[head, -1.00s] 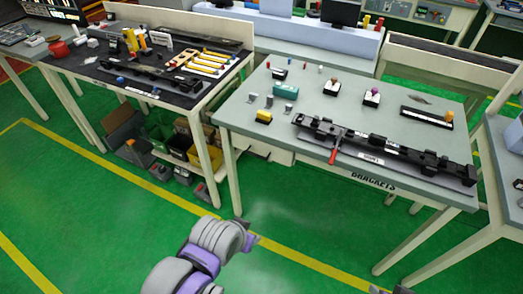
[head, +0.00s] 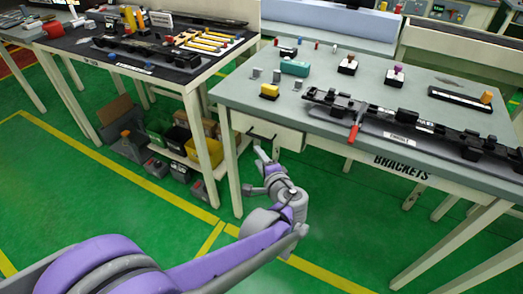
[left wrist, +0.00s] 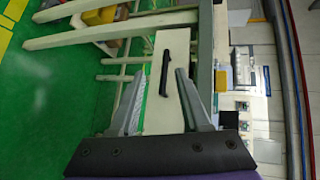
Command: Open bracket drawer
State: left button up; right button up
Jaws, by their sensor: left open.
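The bracket drawer (head: 285,140) is a pale box under the left end of the grey table marked BRACKETS (head: 402,168). Its front looks closed, flush under the tabletop, with a dark bar handle (head: 262,135). In the left wrist view the pale drawer front (left wrist: 160,120) and its black handle (left wrist: 165,72) lie ahead, the handle between the lines of the fingers. My left gripper (head: 266,158) is open just in front of the drawer; its two grey fingers (left wrist: 160,76) also show in the wrist view, with nothing held. Contact with the handle cannot be told. My right gripper is out of view.
The tabletop carries a long black trim part (head: 415,130) with a red-handled tool (head: 353,132), a yellow block (head: 269,90) and a teal block (head: 295,68). Another table (head: 160,75) with bins below stands at left. Green floor in front is clear.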

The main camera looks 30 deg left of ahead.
aim_at(259, 137)
pick_arm(q)
jog(key=shift+m+t+y, duration=0.3)
jog(key=shift+m+t, duration=0.5)
jog(key=w+a+f+b, duration=0.1)
jog(key=w+a, duration=0.1)
jog(key=w, duration=0.1)
jog(key=w+a+f+b, duration=0.1)
jog(key=w+a, duration=0.1)
jog(key=w, duration=0.2)
jog(key=w+a+f+b, duration=0.1)
jog(key=w+a, duration=0.1)
jog(key=w, duration=0.2)
jog(key=shift+w+a, duration=0.1)
jog(key=shift+a, duration=0.05)
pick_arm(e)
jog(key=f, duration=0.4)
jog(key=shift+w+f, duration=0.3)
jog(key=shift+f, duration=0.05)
pick_arm(q)
grip_shut()
